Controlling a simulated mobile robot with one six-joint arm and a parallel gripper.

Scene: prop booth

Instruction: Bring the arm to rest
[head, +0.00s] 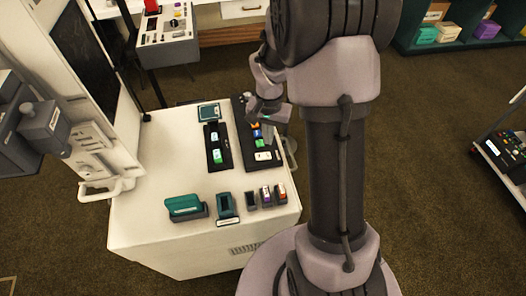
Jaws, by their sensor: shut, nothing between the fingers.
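My arm rises at the right of the middle in the head view and reaches over a white cabinet (150,190). My gripper (262,117) is small and partly covered by my own wrist. It is shut and empty, over the back right of the cabinet top. Below it lies a dark tray (248,146) with small coloured pieces and a white piece. The gap between gripper and tray is hard to judge.
A second dark tray (222,162) with green pieces lies to the left. Teal holders (185,207) and several small upright items (266,196) stand along the front. A white panel (85,120) rises at the left. Brown carpet at right is open, with a cart (505,150) at the edge.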

